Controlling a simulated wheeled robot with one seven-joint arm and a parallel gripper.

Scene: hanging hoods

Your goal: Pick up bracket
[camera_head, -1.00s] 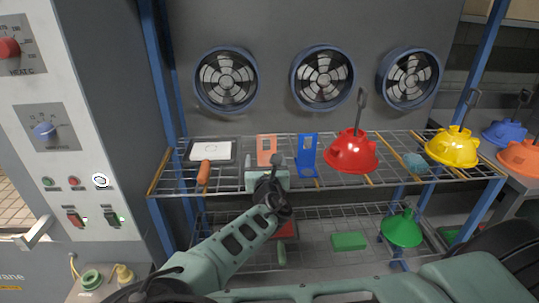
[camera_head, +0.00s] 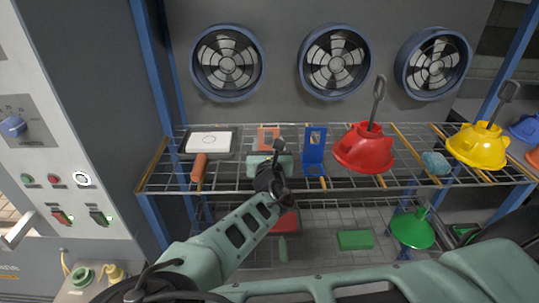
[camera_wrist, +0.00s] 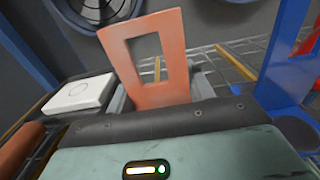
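An orange bracket (camera_head: 268,132) with a rectangular window stands on the upper wire shelf (camera_head: 370,184), partly hidden behind my gripper (camera_head: 268,160). In the wrist view the orange bracket (camera_wrist: 152,58) rises just past my gripper (camera_wrist: 163,92). Its grey fingers show apart on either side of the bracket's lower part. The bracket's base is hidden by the gripper body, and I cannot tell whether the fingers touch it. A blue bracket (camera_head: 314,155) stands just to the right; its edge also shows at the right of the wrist view (camera_wrist: 287,65).
A dark tray with a white box (camera_head: 208,142) and an orange-handled tool (camera_head: 199,168) are to the left. A red hood (camera_head: 363,150), a teal lump (camera_head: 436,162) and a yellow hood (camera_head: 474,146) are to the right. Fans (camera_head: 228,63) line the wall behind.

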